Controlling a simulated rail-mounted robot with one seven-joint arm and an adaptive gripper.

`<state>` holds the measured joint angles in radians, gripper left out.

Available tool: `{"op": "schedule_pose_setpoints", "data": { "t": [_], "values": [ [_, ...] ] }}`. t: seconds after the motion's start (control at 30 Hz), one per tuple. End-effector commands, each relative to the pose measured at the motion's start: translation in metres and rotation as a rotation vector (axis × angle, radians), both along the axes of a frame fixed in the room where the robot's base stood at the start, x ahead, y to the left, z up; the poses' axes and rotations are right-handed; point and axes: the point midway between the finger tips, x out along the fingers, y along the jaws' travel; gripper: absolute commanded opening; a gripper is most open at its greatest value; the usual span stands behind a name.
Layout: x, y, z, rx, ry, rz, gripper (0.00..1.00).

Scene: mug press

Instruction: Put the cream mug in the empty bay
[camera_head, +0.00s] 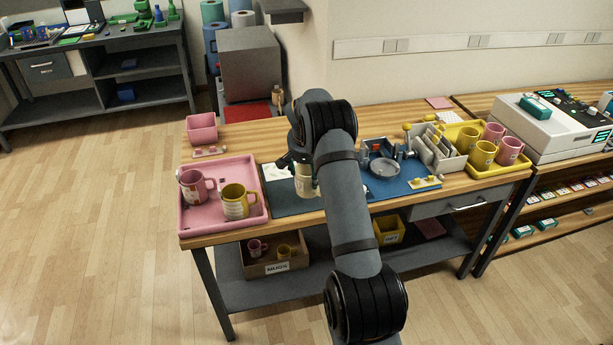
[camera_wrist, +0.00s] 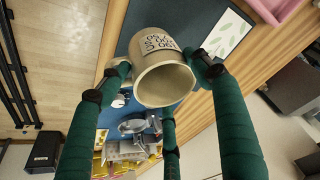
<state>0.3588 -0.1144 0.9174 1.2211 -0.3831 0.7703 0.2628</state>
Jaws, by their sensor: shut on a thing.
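The cream mug (camera_wrist: 160,80) with a printed label is between the green fingers of my gripper (camera_wrist: 163,72), which is shut on it. In the wrist view its open mouth faces the camera. In the head view the cream mug (camera_head: 304,182) shows just left of my arm, above the blue mat (camera_head: 288,205); my arm hides part of it. I cannot tell whether it touches the mat. The pink tray (camera_head: 217,228) at left holds a pink mug (camera_head: 193,186) and a yellow mug (camera_head: 236,202). I cannot tell which place is the empty bay.
Right of my arm stand a press fixture with a round plate (camera_head: 384,168) and a grey rack (camera_head: 436,152). A yellow tray (camera_head: 490,169) at the right holds several mugs. A pink bin (camera_head: 202,127) stands behind the pink tray. A white card (camera_wrist: 228,32) lies on the mat.

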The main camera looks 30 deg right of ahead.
Motion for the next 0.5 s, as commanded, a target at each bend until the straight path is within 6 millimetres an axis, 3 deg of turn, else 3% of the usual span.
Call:
{"op": "schedule_pose_setpoints", "data": {
  "t": [0.17, 0.5],
  "values": [
    [0.008, 0.001, -0.006, -0.001, -0.001, 0.0, 0.07],
    [0.008, 0.002, -0.044, -0.001, -0.001, 0.0, 0.07]
  ]
}}
